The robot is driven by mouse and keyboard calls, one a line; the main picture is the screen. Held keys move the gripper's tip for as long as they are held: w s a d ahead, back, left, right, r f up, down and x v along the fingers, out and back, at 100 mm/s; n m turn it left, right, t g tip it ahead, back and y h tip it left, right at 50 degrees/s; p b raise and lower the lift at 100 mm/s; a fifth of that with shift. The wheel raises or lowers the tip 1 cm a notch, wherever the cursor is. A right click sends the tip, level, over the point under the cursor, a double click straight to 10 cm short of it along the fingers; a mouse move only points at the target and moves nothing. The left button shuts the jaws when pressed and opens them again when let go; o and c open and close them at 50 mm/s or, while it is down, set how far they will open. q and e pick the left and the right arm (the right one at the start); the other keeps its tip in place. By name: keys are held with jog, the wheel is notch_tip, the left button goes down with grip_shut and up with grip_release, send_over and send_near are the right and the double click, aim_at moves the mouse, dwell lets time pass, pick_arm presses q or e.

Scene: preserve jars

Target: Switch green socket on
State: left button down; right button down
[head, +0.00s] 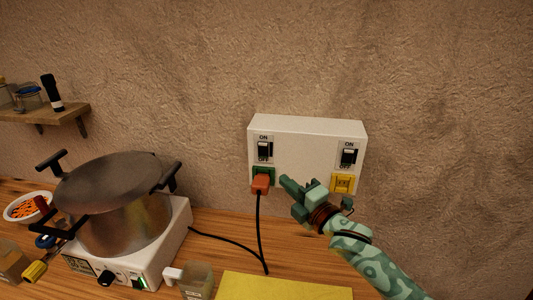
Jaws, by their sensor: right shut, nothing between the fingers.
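A white socket box (310,137) is on the wall. Its green socket (257,172) is at the lower left, with an orange-red plug (261,183) in it. The green socket's black switch (264,150) sits just above, between ON and OFF labels; its exact position is too small to tell. My right gripper (287,182) is shut and empty, just right of the plug and below the switch. It looks apart from both. My left gripper is not in view.
A yellow socket (342,183) with its own switch (348,156) is at the box's right. A metal pot (125,215) stands on a white hotplate (175,240) at left. A black cable (259,230) hangs from the plug. A yellow mat (285,287) and glass cup (196,281) are in front.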

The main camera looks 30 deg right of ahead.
jog(key=p, duration=0.1)
send_near(260, 146)
jog(key=w+a, duration=0.3)
jog(key=a, duration=0.1)
jog(key=shift+w+d+r, duration=0.25)
jog(key=shift+w+d, duration=0.8)
jog(key=shift+w, duration=0.05)
jog(key=shift+w+d, duration=0.4)
jog(key=shift+d, duration=0.05)
jog(key=shift+w+d+r+p, duration=0.15)
jog(key=shift+r+p, duration=0.25)
jog(key=shift+p, duration=0.6)
jog(key=shift+f+m+g, duration=0.15)
jog(key=shift+m+g, duration=0.15)
jog(key=shift+f, duration=0.1)
